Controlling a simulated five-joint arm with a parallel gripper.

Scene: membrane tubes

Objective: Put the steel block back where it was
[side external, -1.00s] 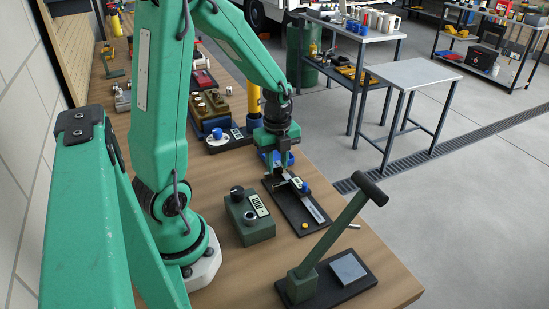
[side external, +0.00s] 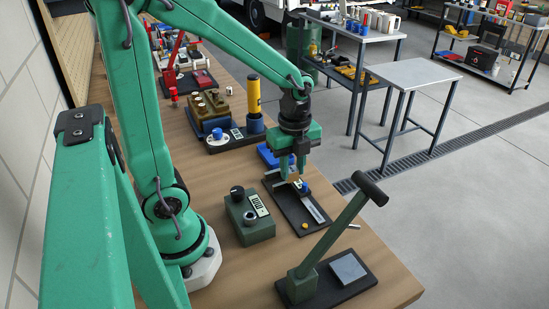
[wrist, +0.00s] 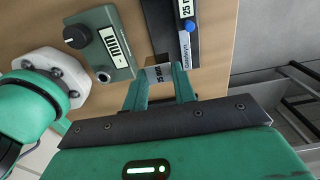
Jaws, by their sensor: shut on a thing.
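My gripper (side external: 293,177) is closed on a small steel block (wrist: 158,75) with a dark "mm" label. In the wrist view the block sits between the two green fingertips. In the side view the fingers point down over the far end of a black base (side external: 290,208) that carries a long steel measuring bar (side external: 316,212) with a blue knob (side external: 304,187). The base also shows in the wrist view (wrist: 158,22), just beyond the block. Whether the block touches it I cannot tell. A blue tray (side external: 267,156) is partly behind my gripper.
A green box (side external: 250,222) with a dial and display stands left of the base. A green lever (side external: 335,232) on a black plate, with a grey square pad (side external: 348,268), stands nearer the camera. A yellow cylinder (side external: 254,95) rises behind. Bare wood lies around the green box.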

